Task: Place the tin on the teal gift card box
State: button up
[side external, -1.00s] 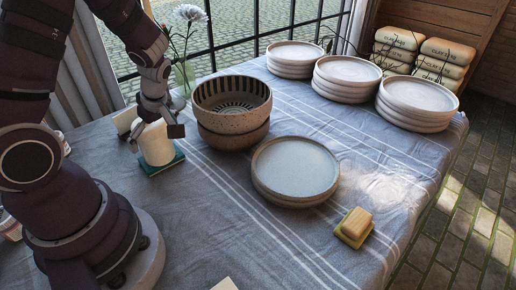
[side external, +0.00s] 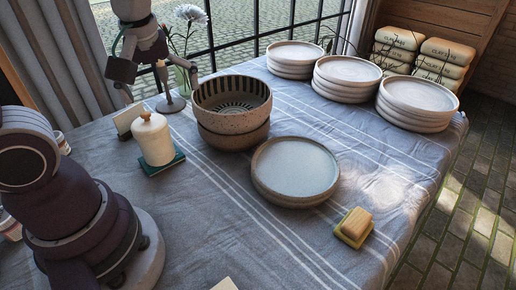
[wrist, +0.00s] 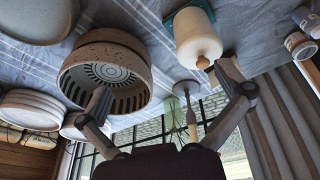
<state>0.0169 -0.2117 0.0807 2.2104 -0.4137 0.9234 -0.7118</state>
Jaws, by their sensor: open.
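The cream tin (side external: 153,140), a cylinder with a knobbed lid, stands upright on the teal gift card box (side external: 165,165) at the left of the table. The box's teal edge shows around the tin's foot. In the wrist view the tin (wrist: 197,38) and a corner of the teal box (wrist: 203,8) show at the top. My gripper (side external: 155,82) is open and empty, above and behind the tin, clear of it. Its spread fingers (wrist: 165,85) also show in the wrist view, with the tin beyond the right finger.
Stacked speckled bowls (side external: 232,105) stand right of the tin. A pale block (side external: 130,119) is behind it, and a round-footed stand (side external: 171,103) is below my gripper. A plate stack (side external: 295,170) is mid-table, with a sponge and block (side external: 354,226) in front.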

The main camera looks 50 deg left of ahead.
jog(key=s+d+r+m+t+h, duration=0.2)
jog(key=d+m, duration=0.5)
jog(key=m, duration=0.6)
jog(key=shift+s+d+r+t+h, duration=0.15)
jog(key=shift+d+t+h, duration=0.15)
jog(key=shift+t, duration=0.6)
